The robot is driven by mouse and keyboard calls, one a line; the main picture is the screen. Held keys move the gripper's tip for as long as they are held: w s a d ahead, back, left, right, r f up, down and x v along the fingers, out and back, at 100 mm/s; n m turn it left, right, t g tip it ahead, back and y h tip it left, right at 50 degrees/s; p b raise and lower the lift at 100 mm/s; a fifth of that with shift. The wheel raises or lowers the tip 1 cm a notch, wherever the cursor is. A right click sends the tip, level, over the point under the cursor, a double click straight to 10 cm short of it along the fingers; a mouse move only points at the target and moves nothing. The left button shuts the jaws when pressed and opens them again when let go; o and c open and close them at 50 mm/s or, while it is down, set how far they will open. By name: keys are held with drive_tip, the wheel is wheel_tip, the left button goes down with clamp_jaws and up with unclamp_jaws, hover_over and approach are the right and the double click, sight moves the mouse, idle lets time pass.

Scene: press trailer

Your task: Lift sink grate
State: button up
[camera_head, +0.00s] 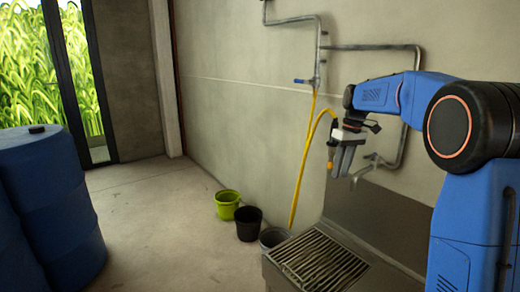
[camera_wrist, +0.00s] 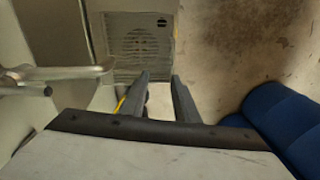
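The sink grate (camera_head: 320,262) is a metal grate of parallel bars. It lies flat in the top of the grey metal sink (camera_head: 368,284) at the bottom of the head view. My gripper (camera_head: 341,172) hangs in the air above and behind the grate, near the wall, with fingers pointing down. In the wrist view its two dark fingers (camera_wrist: 160,76) stand apart with nothing between them. A slatted grey panel with a round pattern shows beyond the fingertips there; I cannot tell for sure whether it is the grate.
A yellow hose (camera_head: 300,175) hangs from the wall pipe (camera_head: 318,50) beside my gripper. A green bucket (camera_head: 227,205), a black bucket (camera_head: 248,224) and a grey bucket (camera_head: 272,238) stand along the wall. Blue barrels (camera_head: 45,205) are at left. The floor between is clear.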

drive_tip(key=s+r+m+t+h, duration=0.1)
drive_tip(key=s+r+m+t, duration=0.15)
drive_tip(key=s, duration=2.05)
drive_tip(key=s+f+m+t, duration=0.1)
drive_tip(key=s+f, duration=0.4)
drive_tip(key=s, duration=0.5)
drive_tip(key=s+f+m+t, duration=0.1)
drive_tip(key=s+f+m, duration=0.1)
drive_tip(key=s+f, duration=0.4)
drive_tip(key=s, duration=0.3)
drive_tip(key=shift+s+a+f+h, duration=0.15)
drive_tip(key=shift+s+a+h, duration=0.15)
drive_tip(key=shift+s+a, duration=0.1)
drive_tip(key=shift+s+d+f+t, duration=0.1)
drive_tip(key=shift+s+f+t, duration=0.15)
drive_tip(key=shift+t, duration=0.1)
drive_tip(key=shift+c, duration=0.9)
drive_tip(key=shift+s+f, duration=0.15)
clamp_jaws()
